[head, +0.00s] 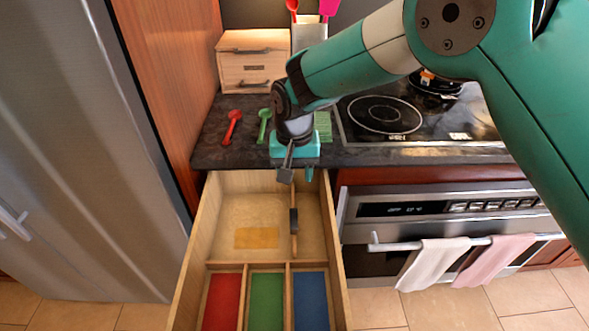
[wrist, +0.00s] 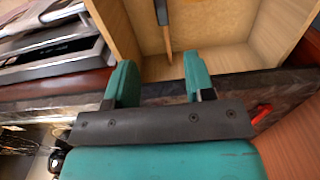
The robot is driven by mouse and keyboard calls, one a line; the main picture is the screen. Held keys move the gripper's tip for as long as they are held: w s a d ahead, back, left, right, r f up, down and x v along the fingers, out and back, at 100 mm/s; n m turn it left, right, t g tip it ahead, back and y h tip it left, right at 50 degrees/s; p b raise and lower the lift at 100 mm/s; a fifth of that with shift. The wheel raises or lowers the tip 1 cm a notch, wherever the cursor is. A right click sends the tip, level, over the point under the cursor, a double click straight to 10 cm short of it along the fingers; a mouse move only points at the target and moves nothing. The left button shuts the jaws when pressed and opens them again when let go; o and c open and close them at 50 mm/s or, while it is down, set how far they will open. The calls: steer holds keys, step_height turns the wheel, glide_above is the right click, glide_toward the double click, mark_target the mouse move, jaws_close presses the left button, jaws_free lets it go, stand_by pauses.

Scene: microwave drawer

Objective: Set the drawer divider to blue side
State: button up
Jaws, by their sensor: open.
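The wooden drawer (head: 200,235) is pulled open below the counter. Its front part has red (head: 222,302), green (head: 267,302) and blue (head: 311,302) compartments side by side. Behind them is an open section with a yellow patch (head: 256,238) on its floor. The divider (head: 294,240), a thin wooden strip with a dark grip, runs lengthwise right of the patch, roughly in line with the wall between green and blue. My gripper (head: 297,176) is open and empty over the drawer's back end. In the wrist view the divider (wrist: 168,43) lies beyond my open gripper (wrist: 160,75).
The counter (head: 225,155) holds a red spoon (head: 231,127), a green spoon (head: 264,126) and a small wooden drawer box (head: 252,62). A stove (head: 385,115) and an oven (head: 450,212) with hanging towels are at the right. A steel fridge (head: 90,150) stands at the left.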

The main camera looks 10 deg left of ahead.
steer(key=shift+r, duration=0.8)
